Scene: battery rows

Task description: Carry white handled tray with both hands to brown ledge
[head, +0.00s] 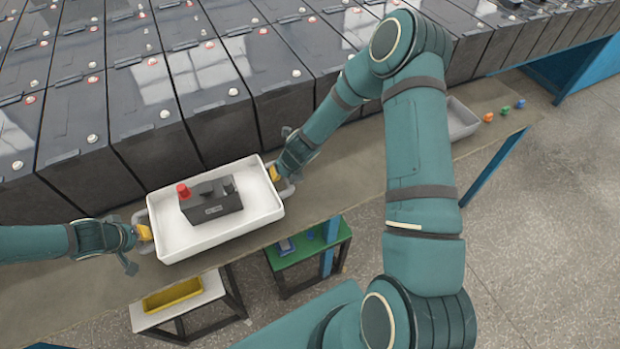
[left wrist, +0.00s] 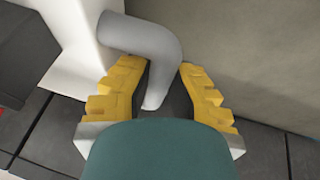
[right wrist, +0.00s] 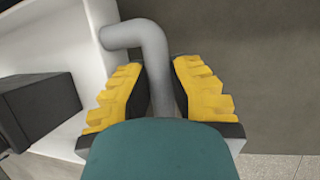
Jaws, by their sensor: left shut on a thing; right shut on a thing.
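The white handled tray (head: 165,247) is at the centre left of the head view, over the brown ledge (head: 395,165); I cannot tell if it touches the ledge. It looks roughly level and carries a dark box (head: 212,203) with a red knob. My left gripper (head: 145,233) is shut on the tray's left grey handle, seen between yellow fingers in the left wrist view (left wrist: 150,45). My right gripper (head: 275,174) is shut on the right handle, which shows in the right wrist view (right wrist: 150,45). Parts of both handles are hidden by the grippers.
Rows of dark batteries (head: 280,75) stand behind the ledge. A grey bin (head: 462,120) and small coloured pieces (head: 504,110) sit farther right on the ledge. Below are a white stool with a yellow tray (head: 173,295) and a green stool (head: 310,253). The ledge between tray and bin looks clear.

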